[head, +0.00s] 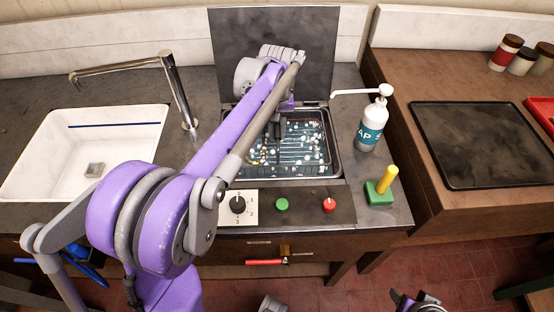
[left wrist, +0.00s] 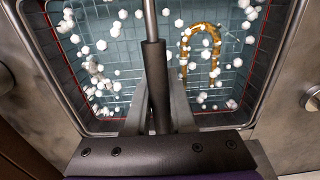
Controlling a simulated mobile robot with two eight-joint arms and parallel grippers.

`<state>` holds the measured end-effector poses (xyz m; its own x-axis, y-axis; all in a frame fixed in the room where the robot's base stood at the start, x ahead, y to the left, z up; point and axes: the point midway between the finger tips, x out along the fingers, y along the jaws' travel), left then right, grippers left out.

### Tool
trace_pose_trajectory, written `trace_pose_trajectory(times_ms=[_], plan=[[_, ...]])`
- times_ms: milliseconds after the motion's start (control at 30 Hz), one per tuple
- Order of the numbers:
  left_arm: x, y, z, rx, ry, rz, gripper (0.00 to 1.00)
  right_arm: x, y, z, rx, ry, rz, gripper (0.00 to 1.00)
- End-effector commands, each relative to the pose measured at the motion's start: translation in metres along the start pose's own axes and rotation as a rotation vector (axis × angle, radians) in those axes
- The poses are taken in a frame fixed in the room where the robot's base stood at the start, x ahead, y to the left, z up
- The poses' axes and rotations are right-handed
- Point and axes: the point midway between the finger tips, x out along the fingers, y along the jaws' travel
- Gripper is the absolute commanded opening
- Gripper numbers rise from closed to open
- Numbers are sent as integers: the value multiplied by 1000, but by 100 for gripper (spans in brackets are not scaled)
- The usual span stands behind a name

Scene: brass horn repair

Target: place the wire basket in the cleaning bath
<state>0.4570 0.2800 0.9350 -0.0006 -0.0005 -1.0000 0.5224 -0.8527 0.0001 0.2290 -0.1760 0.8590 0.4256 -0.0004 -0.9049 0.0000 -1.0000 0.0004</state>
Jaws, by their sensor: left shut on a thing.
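The cleaning bath (head: 341,160) is a metal-rimmed tank with its dark lid raised behind it, and it fills most of the left wrist view (left wrist: 82,122). The wire basket (head: 300,148) sits down inside the bath; its grid (left wrist: 120,62) shows among white bubbles. A brass U-shaped tube (left wrist: 207,28) lies in the basket. My left gripper (head: 275,130) is over the bath, its fingers shut on the basket's dark upright handle (left wrist: 155,75). My arm hides the bath's left part in the head view. My right gripper (head: 416,302) is low at the bottom edge, partly cut off.
A white sink (head: 40,160) and tap (head: 178,90) stand left. A pump bottle (head: 371,125) and a green block with a yellow handle (head: 379,193) stand right of the bath. A knob panel (head: 305,207) runs along its front. A black mat (head: 480,145) lies further right.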

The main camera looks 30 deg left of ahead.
Motion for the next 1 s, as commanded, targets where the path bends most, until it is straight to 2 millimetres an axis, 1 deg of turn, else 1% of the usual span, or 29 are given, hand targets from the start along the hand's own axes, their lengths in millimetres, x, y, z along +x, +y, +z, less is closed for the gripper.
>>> trace_pose_trajectory(times_ms=[33,100,200,367,600,933,967,1000], plan=[[11,0,0,0,0,0,0,1,0,1,0,0,0,62],[22,0,0,0,0,0,0,2,0,1,0,-1,0,62],[34,0,0,0,0,0,0,3,0,2,0,-1,0,62],[44,0,0,0,0,0,0,3,0,2,0,-1,0,62],[74,0,0,0,0,0,0,6,0,4,0,-2,0,62],[78,0,0,0,0,0,0,7,0,4,0,-3,0,62],[78,0,0,0,0,0,27,7,0,4,0,-3,0,62],[78,0,0,0,0,0,34,7,0,4,0,-2,0,62]])
